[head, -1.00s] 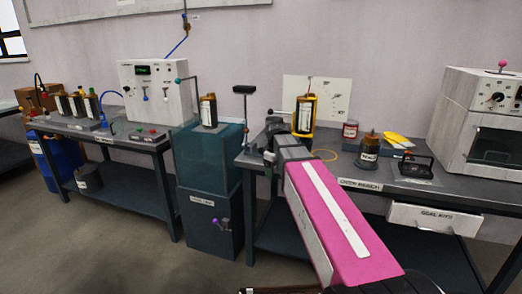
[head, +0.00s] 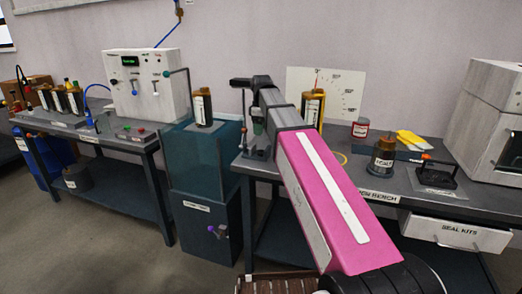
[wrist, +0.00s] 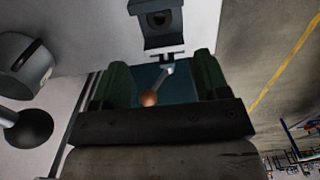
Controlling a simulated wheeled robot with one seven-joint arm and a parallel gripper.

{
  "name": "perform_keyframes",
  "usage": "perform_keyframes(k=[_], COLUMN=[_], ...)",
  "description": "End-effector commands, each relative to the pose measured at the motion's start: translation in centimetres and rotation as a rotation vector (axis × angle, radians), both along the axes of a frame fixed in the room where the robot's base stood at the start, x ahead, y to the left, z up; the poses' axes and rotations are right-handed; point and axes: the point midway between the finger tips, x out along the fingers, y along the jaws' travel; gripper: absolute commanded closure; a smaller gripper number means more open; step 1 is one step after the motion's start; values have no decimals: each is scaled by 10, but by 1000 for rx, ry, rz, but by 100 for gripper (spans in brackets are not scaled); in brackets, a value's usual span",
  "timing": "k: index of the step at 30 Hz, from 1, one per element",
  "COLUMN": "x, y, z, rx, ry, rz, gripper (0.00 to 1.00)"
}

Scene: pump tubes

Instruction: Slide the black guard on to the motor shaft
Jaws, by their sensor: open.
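My gripper (head: 259,128) is at the left end of the open bench, beside a slim stand (head: 243,125) with a black top piece (head: 240,82). In the wrist view my gripper (wrist: 163,80) has its two green fingers apart. A lever with an orange ball (wrist: 150,98) shows between them, with no grip visible. A dark grey block with a round opening (wrist: 160,18) is just beyond the fingers. I cannot tell for sure which piece is the black guard or where the motor shaft is; my arm hides part of the bench.
A brown bottle (head: 312,107) stands behind my arm. A labelled pot (head: 383,155), red tin (head: 360,128), yellow gloves (head: 412,139) and black frame (head: 436,177) are to the right. A teal tank (head: 195,165) stands left of the bench. A grey pot (wrist: 25,65) shows in the wrist view.

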Motion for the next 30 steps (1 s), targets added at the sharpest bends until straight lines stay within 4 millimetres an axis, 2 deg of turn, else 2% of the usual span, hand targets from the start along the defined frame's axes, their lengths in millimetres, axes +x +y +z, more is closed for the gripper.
perform_keyframes(k=[5, 15, 23, 30], x=[-1, -1, 0, 1], y=[0, 1, 1, 2], z=[-11, -53, -67, -99], rx=[0, -1, -1, -1], ry=[2, 1, 1, 1], rz=[4, 3, 3, 3], gripper=[32, 32, 32, 32])
